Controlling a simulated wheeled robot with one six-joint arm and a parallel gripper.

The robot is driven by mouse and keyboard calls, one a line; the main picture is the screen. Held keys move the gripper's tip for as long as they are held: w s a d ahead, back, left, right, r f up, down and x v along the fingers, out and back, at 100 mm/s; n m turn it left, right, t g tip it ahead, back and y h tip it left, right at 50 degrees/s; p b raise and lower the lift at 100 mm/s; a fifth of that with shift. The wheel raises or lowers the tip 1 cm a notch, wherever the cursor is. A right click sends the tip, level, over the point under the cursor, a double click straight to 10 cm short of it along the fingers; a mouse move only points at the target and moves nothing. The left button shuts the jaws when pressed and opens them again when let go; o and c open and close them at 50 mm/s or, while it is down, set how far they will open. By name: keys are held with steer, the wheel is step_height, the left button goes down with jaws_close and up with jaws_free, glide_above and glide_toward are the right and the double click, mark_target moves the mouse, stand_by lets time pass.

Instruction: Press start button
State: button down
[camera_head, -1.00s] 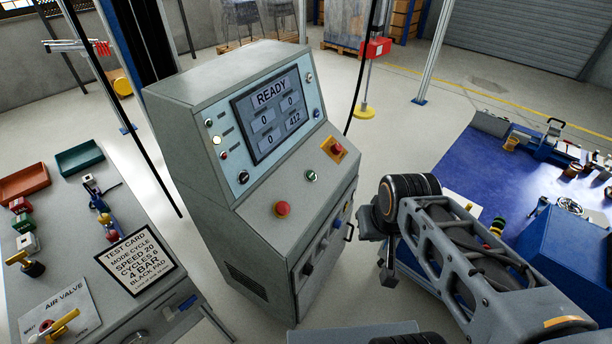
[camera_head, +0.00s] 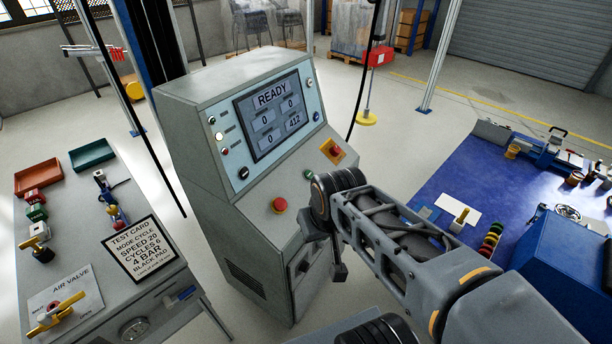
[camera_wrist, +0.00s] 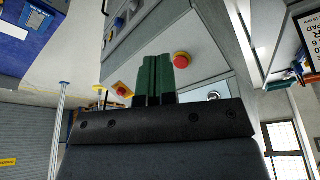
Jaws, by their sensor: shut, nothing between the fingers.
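The grey control console (camera_head: 190,140) stands in the middle of the head view, its screen (camera_head: 270,112) reading READY. A small green button (camera_head: 309,175), which looks like the start button, sits on the sloped panel between a red mushroom button (camera_head: 280,205) and a red button on a yellow plate (camera_head: 332,151). My arm's wrist is just right of it; my fingers are hidden in that view. In the wrist view my gripper (camera_wrist: 155,60) has its green fingers shut and empty, between the two red buttons. The fingers hide the green button there; contact cannot be told.
A side table (camera_head: 65,230) at the left holds a test card (camera_head: 143,250), an air valve handle (camera_head: 57,308) and trays. A blue-topped workbench (camera_head: 455,190) with tools is at the right. My arm covers the console's lower right front.

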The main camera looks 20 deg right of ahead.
mark_target(309, 175)
steer(key=w+d+f+m+t+y+b, duration=0.25)
steer(key=w+m+y+b, duration=0.25)
steer(key=w+m+y, duration=0.85)
steer(key=w+d+f+m+t+h+b, duration=0.1)
steer(key=w+d+m+t+h, duration=0.3)
steer(key=w+d, duration=0.7)
steer(key=shift+w+d+f+m+t+b, duration=0.4)
steer(key=shift+w+m+t+b, duration=0.3)
steer(key=shift+w+m+t, duration=0.4)
steer(key=shift+w+f, duration=0.1)
steer(key=shift+w, duration=0.05)
steer(key=shift+n, duration=0.25)
steer(key=w+f+b, duration=0.1)
steer(key=f, duration=0.1)
steer(key=w+a+f+b, duration=0.1)
steer(key=f+b, duration=0.1)
steer(key=w+a+f+b, duration=0.1)
steer(key=f, duration=0.1)
steer(key=shift+w+a+f, duration=0.1)
steer(key=shift+a+f, duration=0.1)
steer(key=shift+a, duration=0.05)
steer(key=shift+w+a+f+b, duration=0.25)
steer(key=shift+f+b, duration=0.1)
steer(key=shift+b, duration=0.2)
steer(key=shift+f, duration=0.15)
